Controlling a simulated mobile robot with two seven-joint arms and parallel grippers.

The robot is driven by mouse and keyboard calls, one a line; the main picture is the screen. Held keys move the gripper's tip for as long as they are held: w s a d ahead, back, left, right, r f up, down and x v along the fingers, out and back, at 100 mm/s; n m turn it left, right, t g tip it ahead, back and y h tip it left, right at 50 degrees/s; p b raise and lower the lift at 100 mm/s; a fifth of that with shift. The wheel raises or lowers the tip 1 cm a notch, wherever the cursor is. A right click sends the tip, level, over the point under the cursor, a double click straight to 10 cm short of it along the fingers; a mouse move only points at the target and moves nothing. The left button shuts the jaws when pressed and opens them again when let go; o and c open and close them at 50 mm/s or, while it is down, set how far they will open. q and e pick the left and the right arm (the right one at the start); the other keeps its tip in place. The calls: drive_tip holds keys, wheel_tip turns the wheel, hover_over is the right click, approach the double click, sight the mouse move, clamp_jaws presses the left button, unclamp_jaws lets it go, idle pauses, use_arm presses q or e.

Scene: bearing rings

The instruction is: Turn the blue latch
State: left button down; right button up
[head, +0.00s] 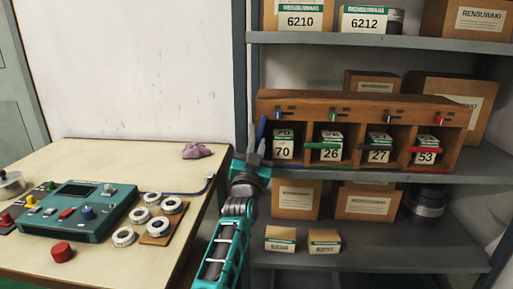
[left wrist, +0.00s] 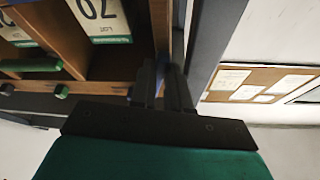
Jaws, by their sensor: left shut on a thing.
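The wooden cabinet (head: 365,103) stands on the middle shelf with a row of compartments. The blue latch (head: 262,129) is at its left end and stands nearly upright, beside the open front of the compartment with the box marked 70 (head: 283,151). My left gripper (head: 257,152) is shut on the lower part of the blue latch, which its fingers hide. In the left wrist view my gripper's dark fingers (left wrist: 163,88) are close together beside the cabinet's side; the latch between them is too dark to make out clearly. My right gripper is not in view.
The green latch (head: 323,146), black latch (head: 373,147) and red latch (head: 427,149) lie level across their compartments. A grey upright (head: 240,70) stands close left of my gripper. Boxes fill the shelves. The table (head: 90,155) at left holds a teal console (head: 80,212) and several rings.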

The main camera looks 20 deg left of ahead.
use_arm(q)
drive_tip(key=shift+n+y, duration=1.2)
drive_tip(key=shift+n, duration=1)
drive_tip(key=c, duration=1.1)
unclamp_jaws()
drive_tip(key=shift+g, duration=0.3)
